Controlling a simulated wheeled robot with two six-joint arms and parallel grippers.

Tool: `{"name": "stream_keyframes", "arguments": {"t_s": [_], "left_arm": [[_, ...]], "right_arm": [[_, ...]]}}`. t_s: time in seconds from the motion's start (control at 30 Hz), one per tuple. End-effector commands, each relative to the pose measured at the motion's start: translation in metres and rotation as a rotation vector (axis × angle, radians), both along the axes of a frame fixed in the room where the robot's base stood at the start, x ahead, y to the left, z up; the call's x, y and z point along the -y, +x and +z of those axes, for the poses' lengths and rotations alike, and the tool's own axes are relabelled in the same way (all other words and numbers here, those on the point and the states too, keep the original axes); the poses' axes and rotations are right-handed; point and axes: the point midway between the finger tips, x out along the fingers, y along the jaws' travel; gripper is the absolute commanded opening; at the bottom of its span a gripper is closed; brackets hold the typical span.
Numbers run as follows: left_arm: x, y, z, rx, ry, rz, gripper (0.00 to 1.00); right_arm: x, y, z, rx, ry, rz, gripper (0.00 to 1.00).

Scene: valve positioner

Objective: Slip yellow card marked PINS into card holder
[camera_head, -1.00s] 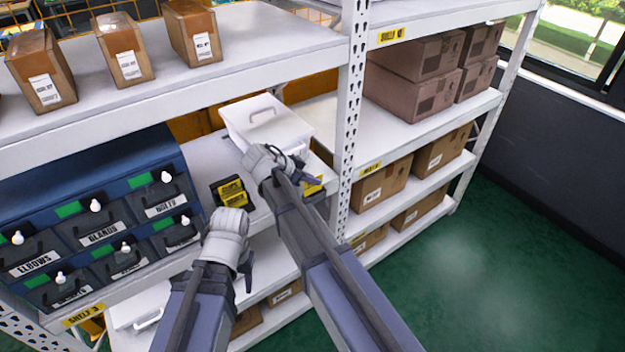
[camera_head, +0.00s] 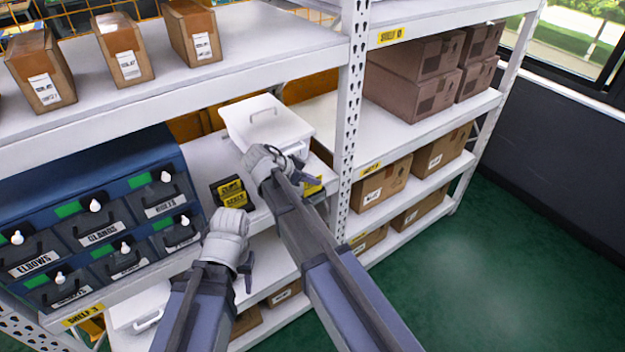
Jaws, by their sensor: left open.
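A small black box (camera_head: 218,197) with yellow cards (camera_head: 232,189) stands on the middle shelf, left of the white bin. The card print is too small to read. My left gripper (camera_head: 229,222) is just below and in front of this box, open, its fingers mostly hidden by its own wrist. My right gripper (camera_head: 268,163) is in front of the white bin, its fingertips hidden. A yellow piece with dark print (camera_head: 313,186) shows just right of my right arm; I cannot tell whether it is held or is a label. I cannot single out the card holder.
A blue drawer cabinet (camera_head: 95,165) with labelled dark drawers stands left on the same shelf. A white lidded bin (camera_head: 268,125) is behind my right gripper. A perforated white post (camera_head: 346,130) rises close on the right. Cartons (camera_head: 415,70) fill the right-hand shelves.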

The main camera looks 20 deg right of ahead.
Motion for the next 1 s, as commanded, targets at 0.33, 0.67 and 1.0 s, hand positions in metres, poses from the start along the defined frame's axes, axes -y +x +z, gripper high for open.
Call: {"name": "stream_keyframes", "arguments": {"t_s": [0.33,0.67,1.0], "left_arm": [[-0.0001,0.0,-0.009,0.0,0.0,0.0,0.5],[0.0,0.0,-0.0099,0.0,0.0,0.0,0.5],[0.0,0.0,-0.0099,0.0,0.0,0.0,0.5]], "right_arm": [[0.0001,-0.0001,-0.0091,0.0,0.0,0.0,0.0],[0.0001,-0.0001,-0.0098,0.0,0.0,0.0,0.0],[0.0,0.0,-0.0098,0.0,0.0,0.0,0.0]]}}
